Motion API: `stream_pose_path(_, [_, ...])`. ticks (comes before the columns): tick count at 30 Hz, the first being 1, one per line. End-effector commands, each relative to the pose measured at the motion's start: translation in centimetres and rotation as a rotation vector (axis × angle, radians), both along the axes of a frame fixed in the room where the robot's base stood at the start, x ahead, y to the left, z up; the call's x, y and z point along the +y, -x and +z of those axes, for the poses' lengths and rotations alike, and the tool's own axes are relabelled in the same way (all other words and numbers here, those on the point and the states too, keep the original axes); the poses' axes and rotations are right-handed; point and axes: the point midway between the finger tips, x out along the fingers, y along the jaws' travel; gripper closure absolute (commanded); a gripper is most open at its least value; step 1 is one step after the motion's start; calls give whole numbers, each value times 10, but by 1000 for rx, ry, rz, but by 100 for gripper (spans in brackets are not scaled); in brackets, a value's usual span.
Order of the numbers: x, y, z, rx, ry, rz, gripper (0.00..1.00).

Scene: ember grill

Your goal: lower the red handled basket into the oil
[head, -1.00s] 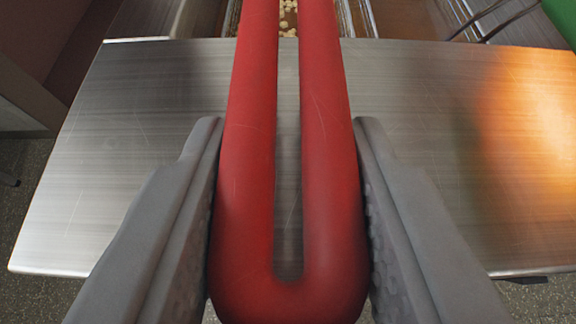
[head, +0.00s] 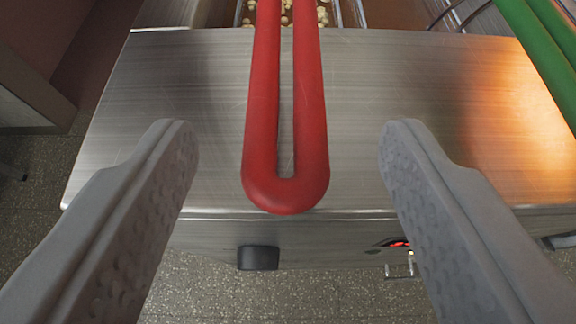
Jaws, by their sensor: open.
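The red handle (head: 285,190) of the basket is a long U-shaped loop. It runs from the top of the picture down over the steel front ledge, its rounded end near the ledge's front edge. Part of the basket (head: 325,14) shows at the top, with pale pieces of food in or under it; whether it sits in oil I cannot tell. My gripper (head: 290,150) is open and empty. Its two grey fingers stand wide apart, one on each side of the handle, with clear gaps and no contact.
A green handle (head: 545,50) slants in at the upper right. The steel ledge (head: 180,100) is otherwise bare, with an orange glow on its right. Its front face carries a dark block (head: 258,258) and a small red light (head: 398,244). Speckled floor lies below.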

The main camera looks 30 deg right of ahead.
Motion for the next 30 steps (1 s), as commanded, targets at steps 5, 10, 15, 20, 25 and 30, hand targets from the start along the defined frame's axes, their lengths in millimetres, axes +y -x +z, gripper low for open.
stream_pose_path(5, [14,23,14,-3,2,0,43])
stream_pose_path(10, [26,44,24,-1,1,0,43])
stream_pose_path(15, [39,65,37,-2,1,0,43])
stream_pose_path(20, [49,82,46,-1,0,0,43])
stream_pose_path(25, [57,94,53,-2,0,0,43])
stream_pose_path(30, [60,100,55,0,-1,0,43])
